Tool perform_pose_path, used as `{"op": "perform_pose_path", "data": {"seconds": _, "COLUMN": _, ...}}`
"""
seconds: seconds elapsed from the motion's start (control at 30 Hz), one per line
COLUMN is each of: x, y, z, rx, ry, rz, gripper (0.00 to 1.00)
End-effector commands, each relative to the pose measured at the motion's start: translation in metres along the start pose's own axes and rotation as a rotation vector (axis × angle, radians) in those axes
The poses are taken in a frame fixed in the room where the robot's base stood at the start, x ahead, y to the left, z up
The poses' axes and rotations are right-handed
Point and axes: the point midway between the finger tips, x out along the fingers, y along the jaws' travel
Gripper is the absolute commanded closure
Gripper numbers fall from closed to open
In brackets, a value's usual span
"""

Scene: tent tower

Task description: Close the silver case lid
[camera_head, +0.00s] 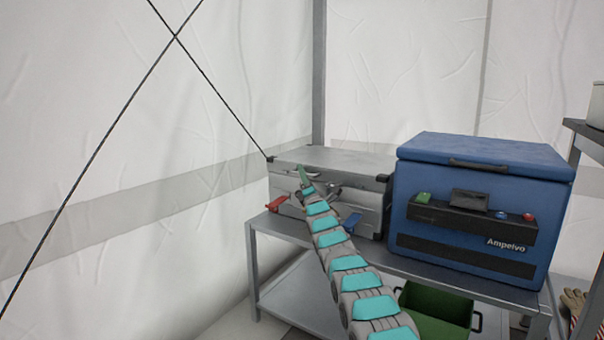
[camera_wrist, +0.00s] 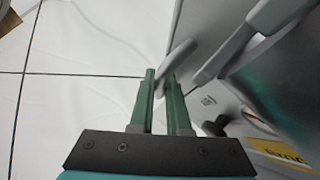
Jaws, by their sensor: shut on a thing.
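The silver case (camera_head: 345,160) stands on a metal table at the left, against the tent wall. Its lid lies flat or nearly flat; I cannot tell whether a gap is left. A red latch (camera_head: 277,203) and a blue latch (camera_head: 352,221) stick out from its front. My gripper (camera_head: 305,178) is at the case's upper front. In the wrist view my gripper's green fingers (camera_wrist: 161,78) are shut on a slim grey part (camera_wrist: 181,57), which looks like a handle or latch of the case. My arm hides part of the case front.
A blue cooler box (camera_head: 480,205) stands close to the right of the case on the same table (camera_head: 400,264). A green crate (camera_head: 436,306) is below. A dark cable (camera_head: 222,96) runs down to the case's back left corner. A shelf (camera_head: 585,130) stands at the far right.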

Motion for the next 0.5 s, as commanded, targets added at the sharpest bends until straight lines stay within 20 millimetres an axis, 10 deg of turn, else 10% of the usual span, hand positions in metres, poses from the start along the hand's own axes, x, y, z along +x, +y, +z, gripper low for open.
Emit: {"op": "perform_pose_path", "data": {"seconds": 0.5, "x": -0.0078, "y": -0.017, "z": -0.0023, "rx": 0.004, "ry": -0.002, "rz": -0.014, "gripper": 1.0}}
